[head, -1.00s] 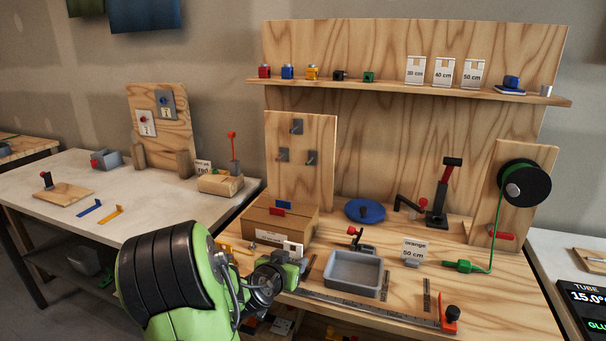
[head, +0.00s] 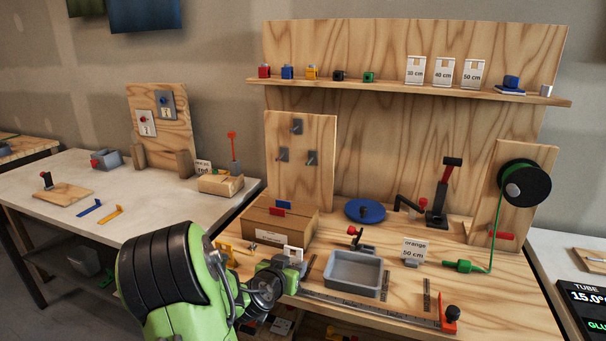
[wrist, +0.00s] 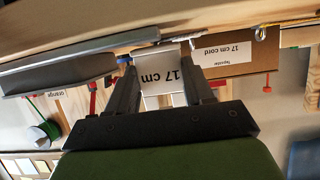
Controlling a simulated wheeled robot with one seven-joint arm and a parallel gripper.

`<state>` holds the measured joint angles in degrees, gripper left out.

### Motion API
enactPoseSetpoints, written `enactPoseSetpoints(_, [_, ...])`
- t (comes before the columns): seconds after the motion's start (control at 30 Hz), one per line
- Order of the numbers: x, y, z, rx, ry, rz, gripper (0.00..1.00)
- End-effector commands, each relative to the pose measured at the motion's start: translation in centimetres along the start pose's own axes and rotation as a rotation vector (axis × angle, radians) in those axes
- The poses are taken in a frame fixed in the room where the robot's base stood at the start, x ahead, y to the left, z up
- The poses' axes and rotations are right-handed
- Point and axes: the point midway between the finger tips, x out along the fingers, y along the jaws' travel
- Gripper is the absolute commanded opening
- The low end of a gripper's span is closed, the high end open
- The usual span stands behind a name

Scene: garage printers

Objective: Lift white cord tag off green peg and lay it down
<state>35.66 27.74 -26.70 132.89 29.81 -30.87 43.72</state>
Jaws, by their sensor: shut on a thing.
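A white tag (wrist: 160,88) printed "17 cm" is between the two dark fingers of my gripper (wrist: 160,78) in the wrist view, where the scene appears upside down. The fingers are shut on it. In the head view the tag (head: 293,252) shows as a small white shape at the end of my gripper (head: 294,261), in front of the cardboard box. I cannot make out a green peg at the tag, so I cannot tell whether the two touch.
The cardboard box (head: 277,223) stands behind my gripper, a grey tray (head: 353,282) to its right. A metal ruler (head: 350,307) runs along the bench front. A yellow bracket (head: 226,249) stands at left. Some bare bench (head: 455,285) lies right of the tray.

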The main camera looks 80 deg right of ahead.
Motion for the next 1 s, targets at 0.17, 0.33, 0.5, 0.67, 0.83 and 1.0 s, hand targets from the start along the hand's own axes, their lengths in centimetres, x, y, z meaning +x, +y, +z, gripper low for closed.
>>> enactPoseSetpoints(0.17, [0.12,0.02,0.28,-0.002,-0.001,0.001,0.0])
enactPoseSetpoints(0.33, [0.22,0.03,0.53,-0.002,-0.001,0.001,0.0])
enactPoseSetpoints(0.5, [0.32,0.02,0.74,-0.001,-0.001,0.001,0.0])
enactPoseSetpoints(0.67, [0.32,0.01,0.75,0.0,0.0,0.0,0.71])
enactPoseSetpoints(0.83, [0.32,0.02,0.75,0.0,-0.001,0.0,0.81])
enactPoseSetpoints(1.0, [0.31,-0.01,0.71,0.0,-0.001,0.0,0.81])
